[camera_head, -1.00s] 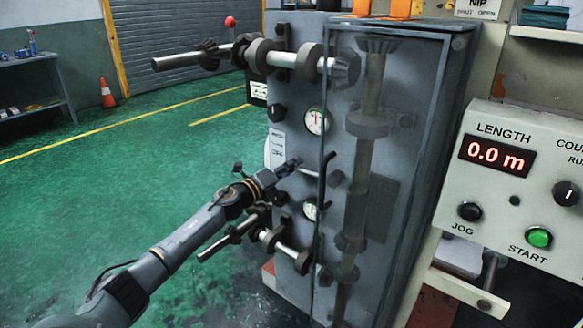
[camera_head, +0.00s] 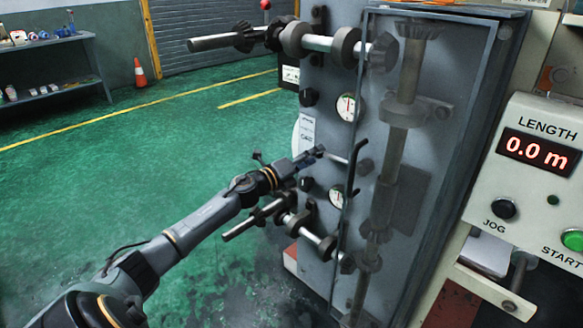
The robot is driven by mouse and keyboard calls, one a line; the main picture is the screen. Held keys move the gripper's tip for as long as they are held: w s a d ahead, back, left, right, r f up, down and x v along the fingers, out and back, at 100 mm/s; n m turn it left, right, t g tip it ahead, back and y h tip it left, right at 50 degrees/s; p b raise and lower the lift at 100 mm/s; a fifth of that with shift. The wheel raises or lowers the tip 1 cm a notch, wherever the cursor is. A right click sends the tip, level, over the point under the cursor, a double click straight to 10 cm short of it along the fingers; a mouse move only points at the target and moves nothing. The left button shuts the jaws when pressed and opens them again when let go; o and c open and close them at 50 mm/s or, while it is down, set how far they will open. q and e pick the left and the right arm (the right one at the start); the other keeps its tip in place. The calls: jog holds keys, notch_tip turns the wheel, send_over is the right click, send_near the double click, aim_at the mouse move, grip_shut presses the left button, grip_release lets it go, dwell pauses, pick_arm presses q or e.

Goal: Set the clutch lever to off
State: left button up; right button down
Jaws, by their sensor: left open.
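A lever with a red ball knob (camera_head: 265,4) shows at the top edge beside the upper shaft of the grey machine cabinet (camera_head: 322,85). A dark upright handle (camera_head: 353,168) stands along the clear cover's left edge. No readable label tells me which is the clutch lever. My left gripper (camera_head: 316,153) is open, in front of the cabinet's left face beside a small label plate (camera_head: 307,135). It is near a short grey rod (camera_head: 336,158) and left of the dark handle; whether it touches the rod is unclear. My right gripper is out of view.
An upper shaft (camera_head: 215,42) and a lower shaft (camera_head: 240,228) with gears stick out left. Gauges (camera_head: 348,107) and black knobs sit on the face. A control panel (camera_head: 520,190) reading 0.0 m stands right.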

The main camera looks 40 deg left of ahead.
pick_arm(q)
jog(key=v, duration=0.9)
jog(key=shift+f, duration=0.1)
dwell(0.3)
